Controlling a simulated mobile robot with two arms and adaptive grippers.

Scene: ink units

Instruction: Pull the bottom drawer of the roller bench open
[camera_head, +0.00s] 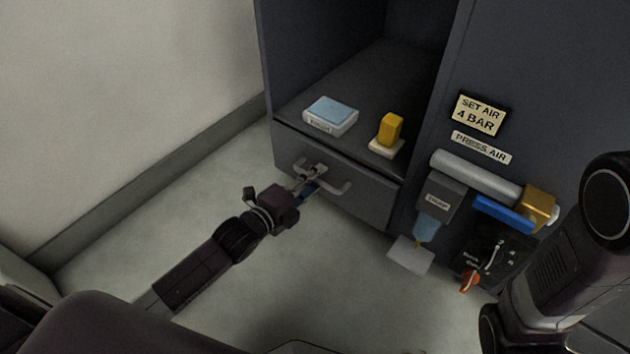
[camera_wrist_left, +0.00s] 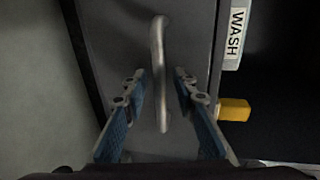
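The bottom drawer (camera_head: 370,205) is a dark grey front low on the roller bench, below an open bay. It looks shut, flush with the bench. Its metal bar handle (camera_head: 341,189) runs across the front, partly covered by my gripper. My left gripper (camera_head: 311,177) reaches the handle from the lower left. In the left wrist view the handle (camera_wrist_left: 158,65) stands between the open fingers of the left gripper (camera_wrist_left: 160,80), with gaps on both sides. The drawer front (camera_wrist_left: 115,35) lies behind it. My right gripper is out of view; only part of my right arm shows.
A white box with a blue top (camera_head: 331,115) and a yellow block on a pale base (camera_head: 390,132) sit in the bay above the drawer. A grey roller (camera_head: 475,175), a valve panel (camera_head: 497,255) and signs are at right. The floor (camera_head: 300,270) before the drawer is otherwise clear.

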